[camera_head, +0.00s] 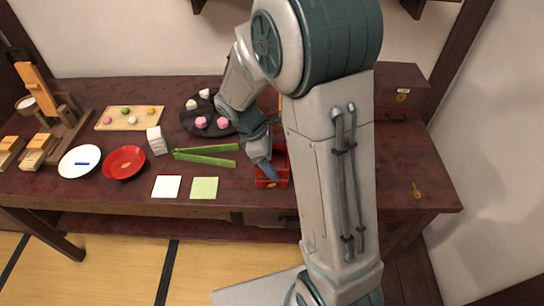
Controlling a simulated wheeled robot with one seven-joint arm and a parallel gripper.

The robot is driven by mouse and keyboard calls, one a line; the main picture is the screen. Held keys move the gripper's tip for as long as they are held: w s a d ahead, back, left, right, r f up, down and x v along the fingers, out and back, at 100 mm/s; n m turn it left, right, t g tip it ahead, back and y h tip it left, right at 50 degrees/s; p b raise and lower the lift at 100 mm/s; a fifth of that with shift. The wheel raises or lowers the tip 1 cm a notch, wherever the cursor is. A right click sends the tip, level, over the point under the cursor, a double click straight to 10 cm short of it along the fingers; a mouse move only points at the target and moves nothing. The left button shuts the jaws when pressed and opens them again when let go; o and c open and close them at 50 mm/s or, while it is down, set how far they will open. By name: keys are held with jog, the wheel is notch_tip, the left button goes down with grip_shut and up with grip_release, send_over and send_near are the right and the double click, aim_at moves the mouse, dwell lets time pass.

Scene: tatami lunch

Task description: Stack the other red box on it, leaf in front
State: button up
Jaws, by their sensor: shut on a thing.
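A red open box (281,158) stands on the dark red table, right of the green strips. A small gold mark, perhaps the leaf, shows on its front face and faces the table's front edge. My gripper (267,173) reaches down at the left part of this box and is shut, apparently on its wall. The fingertips are small and partly lost against the red. My arm covers the area right of the box. I cannot tell whether a second red box is under this one or hidden behind my arm.
Left of the box lie green strips (206,155), a white square (166,187) and a green square (204,188). A black round tray (189,121) with sweets is behind. A red dish (124,163) and white plate (68,163) sit left. A gold key-like piece (417,190) lies right.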

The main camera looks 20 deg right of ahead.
jog(key=shift+f, duration=0.35)
jog(key=o, duration=0.9)
jog(key=shift+r, duration=0.1)
jog(key=p+v, duration=0.1)
jog(key=v, duration=1.2)
jog(key=shift+r+p, duration=0.3)
jog(key=shift+r, duration=0.05)
jog(key=s+d+r+m+t+y+p, duration=0.1)
jog(key=s+r+m+p, duration=0.1)
jog(key=s+m, duration=0.3)
jog(key=s+d+r+m+t+y+p, duration=0.1)
jog(key=s+d+r+m+y+p, duration=0.1)
jog(key=s+r+m, duration=0.2)
jog(key=s+d+r+m+t+y+p, duration=0.1)
jog(key=s+r+m+t+p, duration=0.1)
jog(key=s+m, duration=0.3)
jog(key=shift+s+d+r+m+p, duration=0.35)
jog(key=shift+s+r+p, duration=0.2)
jog(key=shift+s+r, duration=0.1)
